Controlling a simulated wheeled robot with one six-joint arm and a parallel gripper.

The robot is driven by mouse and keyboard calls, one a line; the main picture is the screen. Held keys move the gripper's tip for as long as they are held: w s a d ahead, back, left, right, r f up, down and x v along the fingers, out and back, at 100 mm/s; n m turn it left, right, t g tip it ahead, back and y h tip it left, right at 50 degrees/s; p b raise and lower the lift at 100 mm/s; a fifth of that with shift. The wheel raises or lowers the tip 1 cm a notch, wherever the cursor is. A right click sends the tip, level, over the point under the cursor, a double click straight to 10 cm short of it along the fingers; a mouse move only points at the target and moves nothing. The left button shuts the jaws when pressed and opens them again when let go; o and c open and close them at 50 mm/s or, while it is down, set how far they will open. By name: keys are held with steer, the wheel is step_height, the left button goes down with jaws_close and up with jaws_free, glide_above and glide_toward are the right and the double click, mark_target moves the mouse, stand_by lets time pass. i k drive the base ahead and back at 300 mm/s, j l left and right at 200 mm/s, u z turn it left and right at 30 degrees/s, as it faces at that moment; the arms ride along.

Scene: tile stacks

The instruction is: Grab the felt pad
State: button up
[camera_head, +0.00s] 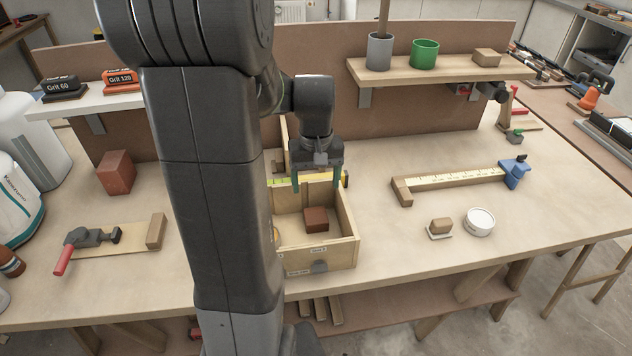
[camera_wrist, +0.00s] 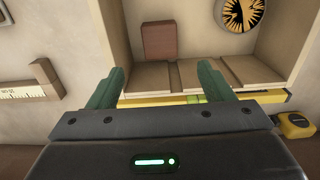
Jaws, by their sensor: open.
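I cannot tell for sure which thing is the felt pad. A thin pale piece (camera_head: 432,237) lies under a small wooden block (camera_head: 441,225) on the right of the bench. My gripper (camera_head: 316,186) is open and points down above the back part of an open wooden drawer box (camera_head: 346,248). Its green fingers (camera_wrist: 160,85) have an empty gap between them in the wrist view. A reddish-brown block (camera_head: 316,219) sits in the box, apart from the fingers; it also shows in the wrist view (camera_wrist: 161,42).
A yellow level (camera_wrist: 265,97) lies behind the box, with a tape measure (camera_wrist: 295,124) near it. A white tin (camera_head: 479,222) and a ruler (camera_head: 455,183) stand to the right. The front right bench is clear.

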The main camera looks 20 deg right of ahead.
mark_target(438, 228)
steer(key=k+l+z, duration=0.15)
steer(key=l, duration=0.35)
steer(key=k+l+z, duration=0.2)
steer(key=l, duration=0.3)
steer(key=l+z, duration=0.15)
steer(key=l, duration=0.35)
